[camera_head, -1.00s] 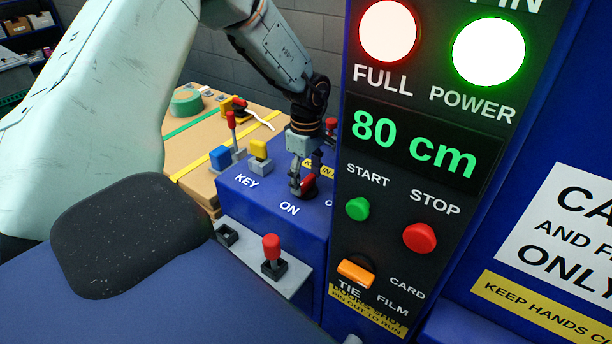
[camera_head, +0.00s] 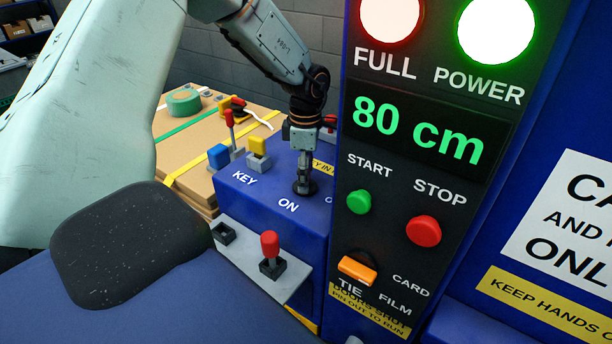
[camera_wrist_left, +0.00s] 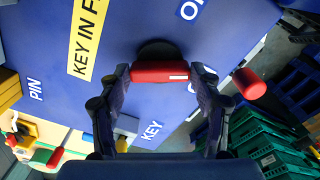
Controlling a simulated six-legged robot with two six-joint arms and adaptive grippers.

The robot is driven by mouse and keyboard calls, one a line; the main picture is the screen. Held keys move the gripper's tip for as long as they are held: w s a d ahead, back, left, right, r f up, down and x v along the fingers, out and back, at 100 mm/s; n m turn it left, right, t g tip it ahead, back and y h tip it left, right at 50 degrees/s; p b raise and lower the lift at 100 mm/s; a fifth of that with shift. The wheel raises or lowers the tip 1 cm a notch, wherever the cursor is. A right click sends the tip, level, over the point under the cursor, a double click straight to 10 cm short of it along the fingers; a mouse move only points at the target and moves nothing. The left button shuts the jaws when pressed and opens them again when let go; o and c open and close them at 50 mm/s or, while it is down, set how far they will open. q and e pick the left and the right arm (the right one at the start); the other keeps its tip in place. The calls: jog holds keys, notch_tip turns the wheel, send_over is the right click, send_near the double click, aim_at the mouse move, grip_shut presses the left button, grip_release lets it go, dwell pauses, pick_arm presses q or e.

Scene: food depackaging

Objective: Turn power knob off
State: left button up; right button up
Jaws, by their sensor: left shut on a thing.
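The power knob is a red bar on a round black base, on top of the blue box (camera_head: 235,190). In the left wrist view the red knob (camera_wrist_left: 160,72) lies crosswise between the fingertips, with a white mark near its right end. My left gripper (camera_head: 305,182) points down over the base and is shut on the knob; it also shows in the left wrist view (camera_wrist_left: 163,75). In the head view the gripper hides the red bar. The ON label is in front of the knob; another label is partly hidden. The green POWER light (camera_head: 497,28) is lit. My right gripper is not in view.
A red-topped lever (camera_head: 270,245) stands on a grey plate in front of the box. A yellow key block (camera_head: 258,147) sits left of the knob. The black control panel (camera_head: 415,200) rises close on the right. A cardboard box (camera_head: 190,135) is behind.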

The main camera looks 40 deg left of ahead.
pick_arm(q)
jog(key=n, duration=0.2)
jog(key=shift+s+f+n, duration=0.15)
jog(key=shift+f+n, duration=0.05)
jog(key=shift+n, duration=0.2)
jog(key=n, duration=0.3)
jog(key=shift+n+b, duration=0.3)
jog(key=shift+b, duration=0.1)
jog(key=n, duration=0.5)
jog(key=shift+s+n, duration=0.1)
jog(key=shift+n, duration=0.2)
jog(key=shift+f, duration=0.1)
jog(key=o, duration=1.1)
jog(key=shift+o, duration=0.2)
jog(key=shift+r, duration=0.2)
